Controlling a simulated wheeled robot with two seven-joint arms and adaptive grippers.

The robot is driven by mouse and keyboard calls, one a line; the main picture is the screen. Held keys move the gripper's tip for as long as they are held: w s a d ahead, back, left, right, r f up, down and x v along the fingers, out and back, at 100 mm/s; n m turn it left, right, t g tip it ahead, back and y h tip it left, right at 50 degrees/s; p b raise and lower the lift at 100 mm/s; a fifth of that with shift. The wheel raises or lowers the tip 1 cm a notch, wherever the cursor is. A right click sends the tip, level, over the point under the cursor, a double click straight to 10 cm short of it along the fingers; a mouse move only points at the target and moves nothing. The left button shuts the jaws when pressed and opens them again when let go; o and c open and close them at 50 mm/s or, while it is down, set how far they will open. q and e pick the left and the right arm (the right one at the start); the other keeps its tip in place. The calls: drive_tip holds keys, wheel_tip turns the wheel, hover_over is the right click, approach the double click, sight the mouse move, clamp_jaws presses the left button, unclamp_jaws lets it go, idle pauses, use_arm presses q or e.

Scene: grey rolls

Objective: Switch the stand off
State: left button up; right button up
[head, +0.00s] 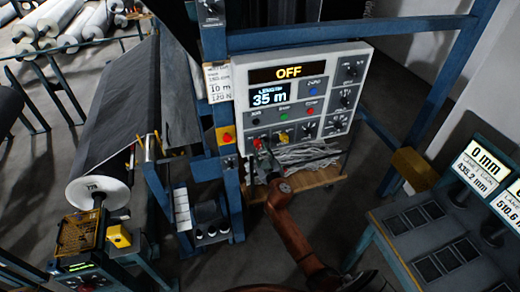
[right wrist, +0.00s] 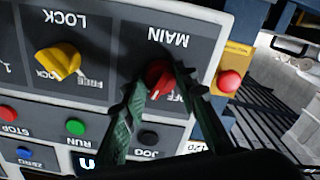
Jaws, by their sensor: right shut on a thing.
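The stand's light grey control panel (head: 340,62) has a top display (head: 288,72) that reads OFF in yellow. The lower display reads LENGTH 35 m. The red MAIN knob (right wrist: 156,74) is at the panel's lower left and also shows small in the head view (head: 257,143). My right gripper (right wrist: 157,90) is shut on this knob, one green-black finger on each side. In the head view, the right gripper (head: 264,161) reaches up to the panel's lower left corner. An OFF label beside the knob is partly hidden by a finger. My left gripper is not in view.
A yellow LOCK knob (right wrist: 58,61) is beside MAIN. Green RUN (right wrist: 75,127), red STOP and JOG (right wrist: 148,137) buttons are close to the fingers. A red button on a yellow box (head: 226,136) is on the blue post. A grey roll (head: 98,192) stands left; readouts (head: 482,165) are right.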

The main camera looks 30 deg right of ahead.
drive_tip(key=n+b, duration=0.1)
drive_tip(key=n, duration=1.1)
drive_tip(key=shift+n, duration=0.3)
idle(0.4)
drive_tip(key=o, duration=1.2)
drive_tip(key=shift+c, duration=0.2)
drive_tip(key=shift+s, duration=0.1)
drive_tip(key=v, duration=1.2)
drive_tip(key=shift+r, duration=0.1)
